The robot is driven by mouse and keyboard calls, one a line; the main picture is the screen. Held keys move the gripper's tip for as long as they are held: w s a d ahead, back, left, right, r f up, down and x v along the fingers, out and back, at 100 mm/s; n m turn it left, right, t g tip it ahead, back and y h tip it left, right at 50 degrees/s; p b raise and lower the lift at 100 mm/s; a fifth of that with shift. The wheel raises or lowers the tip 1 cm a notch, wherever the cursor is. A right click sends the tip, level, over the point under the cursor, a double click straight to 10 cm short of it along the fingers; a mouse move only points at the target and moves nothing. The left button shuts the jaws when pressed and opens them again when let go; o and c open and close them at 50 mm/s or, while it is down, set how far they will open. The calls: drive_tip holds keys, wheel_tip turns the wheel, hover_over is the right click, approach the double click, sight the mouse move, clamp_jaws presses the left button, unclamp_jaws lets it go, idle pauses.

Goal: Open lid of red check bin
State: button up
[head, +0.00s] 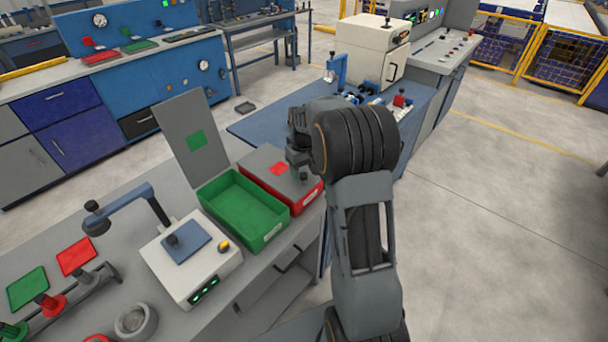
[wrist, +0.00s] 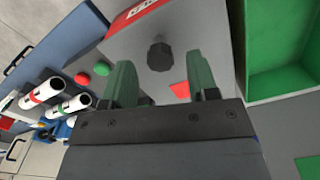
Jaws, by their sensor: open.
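The red check bin (head: 308,196) stands at the right end of the grey bench, with its grey lid (head: 262,157) shut. The lid carries a red square (head: 279,168) and a dark knob. In the wrist view the lid (wrist: 205,50) fills the middle, and its knob (wrist: 160,57) shows just beyond and between my fingertips. My gripper (wrist: 158,75) is open, with its green fingers apart and nothing between them. In the head view my gripper (head: 298,157) is above the right part of the lid, partly hidden by my arm.
The green bin (head: 244,212) beside it is open and empty, its lid (head: 191,135) standing up behind. A white device (head: 190,259) and a lamp-like arm (head: 125,208) stand further left. A blue table (head: 258,124) with white pipes (wrist: 45,92) lies behind the red bin.

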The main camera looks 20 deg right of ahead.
drive_tip(key=shift+f, duration=1.3)
drive_tip(key=shift+c, duration=0.3)
clamp_jaws()
